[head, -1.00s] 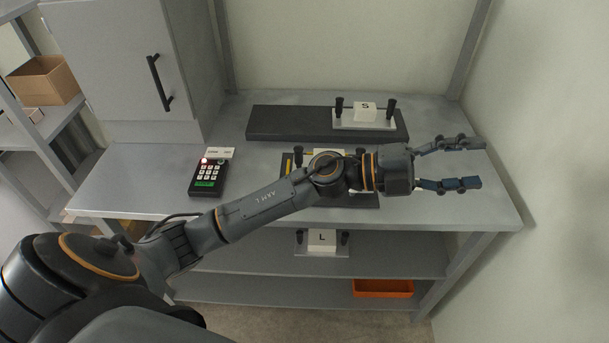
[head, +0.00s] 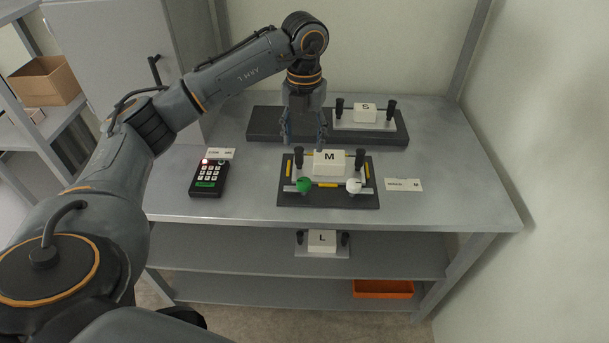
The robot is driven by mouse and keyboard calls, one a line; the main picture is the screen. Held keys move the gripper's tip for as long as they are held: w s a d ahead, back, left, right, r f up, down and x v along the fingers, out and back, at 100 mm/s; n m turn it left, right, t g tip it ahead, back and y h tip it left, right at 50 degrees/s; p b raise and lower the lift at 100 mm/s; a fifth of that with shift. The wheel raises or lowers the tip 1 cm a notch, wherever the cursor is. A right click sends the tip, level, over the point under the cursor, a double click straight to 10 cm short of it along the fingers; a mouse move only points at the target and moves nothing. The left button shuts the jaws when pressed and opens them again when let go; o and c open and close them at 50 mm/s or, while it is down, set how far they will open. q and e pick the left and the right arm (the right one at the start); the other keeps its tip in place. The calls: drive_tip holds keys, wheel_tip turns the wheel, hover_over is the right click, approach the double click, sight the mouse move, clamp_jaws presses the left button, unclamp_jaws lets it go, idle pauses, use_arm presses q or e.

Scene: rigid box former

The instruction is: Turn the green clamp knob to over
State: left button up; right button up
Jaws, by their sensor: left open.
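The green clamp knob (head: 304,185) sits at the front left of a dark base plate (head: 330,202) on the bench. A white knob (head: 353,186) sits at the front right of the same base. Behind the knobs stands a white block marked M (head: 328,163) on a light plate with two black handles. My left gripper (head: 305,146) points down, open and empty, behind and above the green knob, close to the left black handle. It is not touching the green knob. My right gripper is not in view.
A keypad (head: 208,178) with a red light lies to the left. A label card (head: 403,185) lies right of the base. A dark board (head: 262,124) with the S block (head: 364,113) is behind. The L block (head: 322,240) and an orange tray (head: 383,288) are on shelves below.

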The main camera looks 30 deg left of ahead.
sight(304, 180)
use_arm(q)
wheel_tip(304, 180, down, 12)
drive_tip(key=shift+f+p, duration=0.25)
drive_tip(key=shift+p, duration=0.9)
drive_tip(key=c, duration=1.1)
